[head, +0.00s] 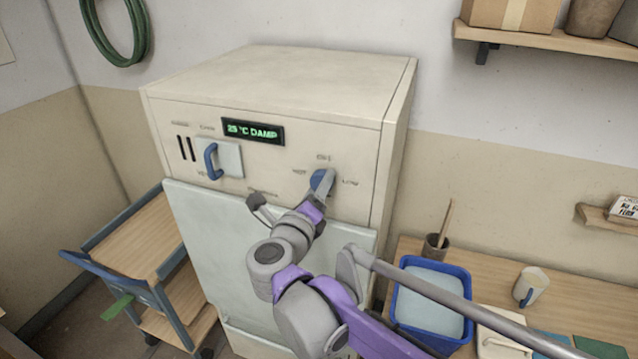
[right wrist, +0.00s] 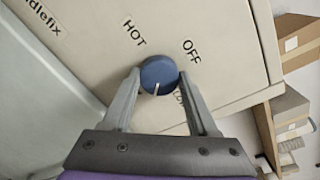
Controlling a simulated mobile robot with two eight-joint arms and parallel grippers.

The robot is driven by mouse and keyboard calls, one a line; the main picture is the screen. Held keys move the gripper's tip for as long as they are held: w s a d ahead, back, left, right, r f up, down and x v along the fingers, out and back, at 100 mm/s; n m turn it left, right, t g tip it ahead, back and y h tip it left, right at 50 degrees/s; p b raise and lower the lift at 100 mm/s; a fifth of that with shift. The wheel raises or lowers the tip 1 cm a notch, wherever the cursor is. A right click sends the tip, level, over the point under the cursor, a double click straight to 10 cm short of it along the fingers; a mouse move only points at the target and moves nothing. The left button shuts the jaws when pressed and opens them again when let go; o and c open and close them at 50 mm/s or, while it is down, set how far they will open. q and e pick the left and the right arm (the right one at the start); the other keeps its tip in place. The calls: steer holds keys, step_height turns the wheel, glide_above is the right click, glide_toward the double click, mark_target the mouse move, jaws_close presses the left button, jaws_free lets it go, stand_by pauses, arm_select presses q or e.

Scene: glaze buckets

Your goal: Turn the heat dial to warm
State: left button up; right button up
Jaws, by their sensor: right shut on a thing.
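The heat dial (head: 318,180) is a round blue knob on the right of the cream cabinet's front panel. The right wrist view shows the dial (right wrist: 158,73) with a white pointer line directed down toward my gripper. HOT and OFF are readable above it, and a partly hidden label is at its lower right. My right gripper (head: 325,187) is shut on the dial. In the right wrist view its two fingers (right wrist: 158,80) lie on either side of the knob. My left gripper is not in view.
The cabinet (head: 275,75) has a green display (head: 253,131) reading "23 °C DAMP" and a blue handle (head: 209,161) left of the dial. A shelved cart (head: 130,240) stands left. A blue tub (head: 435,270) and mug (head: 532,284) stand on the right bench.

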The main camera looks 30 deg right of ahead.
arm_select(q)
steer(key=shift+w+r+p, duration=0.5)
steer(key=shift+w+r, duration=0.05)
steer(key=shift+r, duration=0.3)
arm_select(e)
steer(key=shift+f+m+t, duration=0.1)
steer(key=shift+m+t, duration=0.2)
steer(key=shift+m, duration=3.7)
steer(key=o, duration=1.4)
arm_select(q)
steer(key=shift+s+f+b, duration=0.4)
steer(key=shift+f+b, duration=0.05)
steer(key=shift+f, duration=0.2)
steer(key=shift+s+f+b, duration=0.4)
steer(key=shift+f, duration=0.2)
arm_select(e)
steer(key=shift+v, duration=5.45)
